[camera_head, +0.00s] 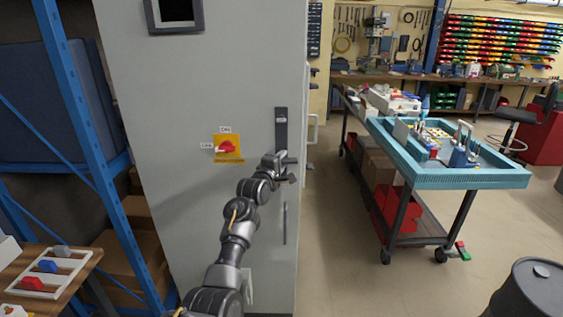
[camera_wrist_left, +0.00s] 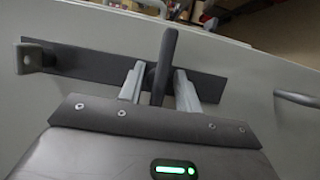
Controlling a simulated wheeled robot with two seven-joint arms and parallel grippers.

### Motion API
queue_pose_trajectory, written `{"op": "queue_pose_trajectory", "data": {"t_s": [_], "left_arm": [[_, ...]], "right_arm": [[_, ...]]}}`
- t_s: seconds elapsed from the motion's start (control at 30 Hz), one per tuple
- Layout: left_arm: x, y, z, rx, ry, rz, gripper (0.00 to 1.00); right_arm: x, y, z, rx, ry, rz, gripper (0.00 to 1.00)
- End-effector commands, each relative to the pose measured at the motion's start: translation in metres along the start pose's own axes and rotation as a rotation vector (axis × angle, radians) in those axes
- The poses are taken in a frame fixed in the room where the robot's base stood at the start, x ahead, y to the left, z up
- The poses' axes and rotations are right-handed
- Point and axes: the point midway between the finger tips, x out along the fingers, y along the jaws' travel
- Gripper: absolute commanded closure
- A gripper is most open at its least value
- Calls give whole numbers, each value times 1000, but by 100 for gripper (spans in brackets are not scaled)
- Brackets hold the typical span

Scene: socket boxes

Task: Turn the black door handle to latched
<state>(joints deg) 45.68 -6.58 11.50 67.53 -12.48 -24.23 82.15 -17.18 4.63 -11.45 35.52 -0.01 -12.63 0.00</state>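The black door handle has a dark upright plate (camera_head: 281,120) on the grey cabinet door. In the left wrist view its plate (camera_wrist_left: 80,64) runs across the picture and its lever (camera_wrist_left: 168,52) sticks out toward the camera. My left gripper (camera_head: 287,168) is at the lower part of the handle, hiding some of it in the head view. In the left wrist view its two pale fingers (camera_wrist_left: 160,88) stand on either side of the lever. Narrow gaps seem to show beside the lever, so it looks open around it. My right gripper is not in view.
The grey cabinet (camera_head: 180,100) carries a red switch on a yellow plate (camera_head: 227,148). A blue shelf rack (camera_head: 95,150) stands at the left. A teal-topped cart (camera_head: 460,178) stands at the right, with clear floor between. A dark barrel (camera_head: 533,292) is at lower right.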

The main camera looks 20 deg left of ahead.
Motion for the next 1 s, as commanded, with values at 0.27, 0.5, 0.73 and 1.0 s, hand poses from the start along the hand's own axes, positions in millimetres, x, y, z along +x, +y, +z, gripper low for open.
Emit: {"op": "queue_pose_trajectory", "data": {"t_s": [0.27,0.5,0.73,1.0], "left_arm": [[0,0,0,0,0,0,79],[0,0,0,0,0,0,100],[0,1,0,16,0,-8,100],[0,4,0,136,0,-59,100]], "right_arm": [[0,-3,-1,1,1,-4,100],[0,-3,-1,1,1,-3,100],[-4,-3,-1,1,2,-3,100],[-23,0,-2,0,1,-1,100]]}}
